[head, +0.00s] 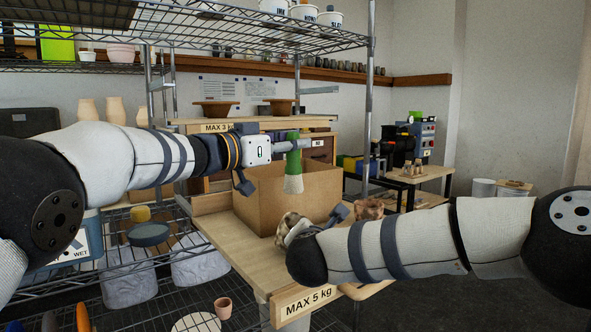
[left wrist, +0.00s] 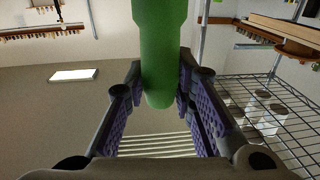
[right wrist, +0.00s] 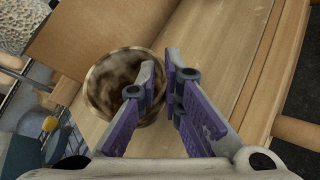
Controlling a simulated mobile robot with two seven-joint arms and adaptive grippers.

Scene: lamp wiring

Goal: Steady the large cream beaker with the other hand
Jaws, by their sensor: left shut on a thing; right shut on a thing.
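In the right wrist view my right gripper (right wrist: 160,66) is shut on the rim of a round beaker (right wrist: 112,88) mottled brown and cream, one finger inside and one outside. In the head view my right forearm partly hides this area; mottled cream-brown surfaces show beside my wrist (head: 288,222) and farther right (head: 370,208), and I cannot tell which is the held beaker. My left gripper (head: 293,146) is shut on a green handle, also in the left wrist view (left wrist: 158,60). Its pale, bristle-like lower end (head: 293,183) hangs over the open cardboard box.
The open cardboard box (head: 270,212) stands on a wooden bench marked "MAX 5 kg" (head: 306,300). Wire shelving (head: 200,38) is overhead and at the left. A bench with equipment (head: 415,145) stands behind at the right. A small terracotta pot (head: 223,307) sits low.

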